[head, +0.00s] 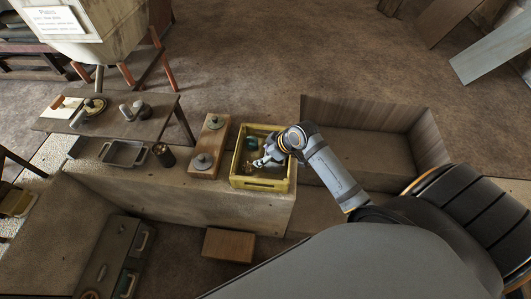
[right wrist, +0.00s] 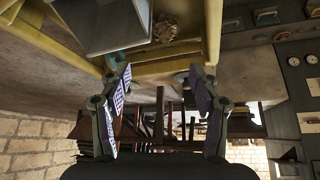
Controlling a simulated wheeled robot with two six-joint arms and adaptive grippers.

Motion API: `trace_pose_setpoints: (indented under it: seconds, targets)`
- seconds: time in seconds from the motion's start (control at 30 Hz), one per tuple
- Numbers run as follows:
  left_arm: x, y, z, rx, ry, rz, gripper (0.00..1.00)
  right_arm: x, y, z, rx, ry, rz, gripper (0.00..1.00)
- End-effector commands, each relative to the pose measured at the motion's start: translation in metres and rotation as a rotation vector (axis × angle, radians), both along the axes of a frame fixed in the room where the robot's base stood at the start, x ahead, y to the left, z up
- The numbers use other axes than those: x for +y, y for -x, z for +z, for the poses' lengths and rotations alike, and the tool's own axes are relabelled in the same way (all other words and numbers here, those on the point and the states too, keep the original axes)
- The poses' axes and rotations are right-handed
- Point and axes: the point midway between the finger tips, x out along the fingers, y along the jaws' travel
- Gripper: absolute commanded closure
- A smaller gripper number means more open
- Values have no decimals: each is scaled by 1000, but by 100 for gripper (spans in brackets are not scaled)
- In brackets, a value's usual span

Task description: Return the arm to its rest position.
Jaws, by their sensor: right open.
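My right gripper (head: 268,158) is over the yellow crate (head: 262,185), with its arm coming in from the right. In the right wrist view its two fingers (right wrist: 162,105) stand wide apart with nothing between them. A brass-coloured part (right wrist: 166,28) and a grey box-like shape (right wrist: 105,25) show beyond the fingers, by the crate's yellow bars (right wrist: 165,68). Inside the crate a teal item (head: 252,143) shows in the head view; other contents are partly hidden by the gripper. My left gripper is in neither view.
A wooden board with two metal pieces (head: 209,148) stands left of the crate. A wooden block (head: 229,245) lies in front. A brown open bin (head: 372,150) lies behind my right arm.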

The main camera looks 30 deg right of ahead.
Motion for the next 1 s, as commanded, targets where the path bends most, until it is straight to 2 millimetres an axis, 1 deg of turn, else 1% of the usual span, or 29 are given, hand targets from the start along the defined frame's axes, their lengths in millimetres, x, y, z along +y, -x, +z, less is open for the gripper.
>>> trace_pose_setpoints:
  seconds: [0.1, 0.2, 0.7, 0.77, 0.87, 1.0]
  targets:
    - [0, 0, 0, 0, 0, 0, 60, -3, 5, 9, -1, 1, 2, 38]
    - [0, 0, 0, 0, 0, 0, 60, -3, 6, 11, 0, -1, 1, 38]
    - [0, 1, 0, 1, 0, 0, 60, -3, 8, 11, 4, -1, -3, 38]
    - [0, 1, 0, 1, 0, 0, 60, 0, 17, 10, 19, 6, -18, 38]
    - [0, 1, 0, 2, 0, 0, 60, 3, 44, 7, 64, 33, -83, 38]
    - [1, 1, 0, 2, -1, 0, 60, -1, 89, 12, 133, 86, -231, 38]
